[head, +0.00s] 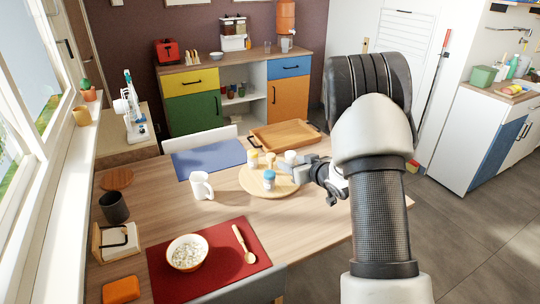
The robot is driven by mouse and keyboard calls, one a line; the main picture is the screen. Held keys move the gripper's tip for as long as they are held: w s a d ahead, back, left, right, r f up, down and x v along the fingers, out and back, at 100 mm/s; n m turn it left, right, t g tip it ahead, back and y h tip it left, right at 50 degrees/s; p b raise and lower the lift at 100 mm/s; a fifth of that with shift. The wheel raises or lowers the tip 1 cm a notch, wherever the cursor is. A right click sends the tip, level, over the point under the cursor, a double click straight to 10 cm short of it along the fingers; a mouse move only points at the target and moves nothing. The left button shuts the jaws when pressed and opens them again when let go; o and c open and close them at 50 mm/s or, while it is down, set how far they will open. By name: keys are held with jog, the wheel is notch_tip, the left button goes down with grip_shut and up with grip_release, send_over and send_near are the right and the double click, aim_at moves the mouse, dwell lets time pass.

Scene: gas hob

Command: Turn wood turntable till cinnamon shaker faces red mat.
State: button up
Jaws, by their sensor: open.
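The round wood turntable (250,187) lies on the table, with a few small containers on it. A jar with a blue lid (269,181) stands near its front edge. A yellowish shaker (253,159) and a white-topped one (291,156) stand farther back, with another small container between them. I cannot tell which is the cinnamon shaker. The red mat (225,277) lies at the table's front, nearer me than the turntable. My gripper (301,182) is open at the turntable's right edge; I cannot tell whether it touches.
A white mug (201,186) stands just left of the turntable. A wooden tray (283,136) lies behind it, and a blue mat (208,159) is at the back left. A bowl (187,252) and a wooden spoon (243,243) are on the red mat.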

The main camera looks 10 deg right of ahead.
aim_at(271, 155)
jog(key=b+x, duration=0.1)
jog(key=x, duration=1.6)
jog(key=shift+w, duration=0.1)
jog(key=shift+c, duration=0.5)
grip_shut()
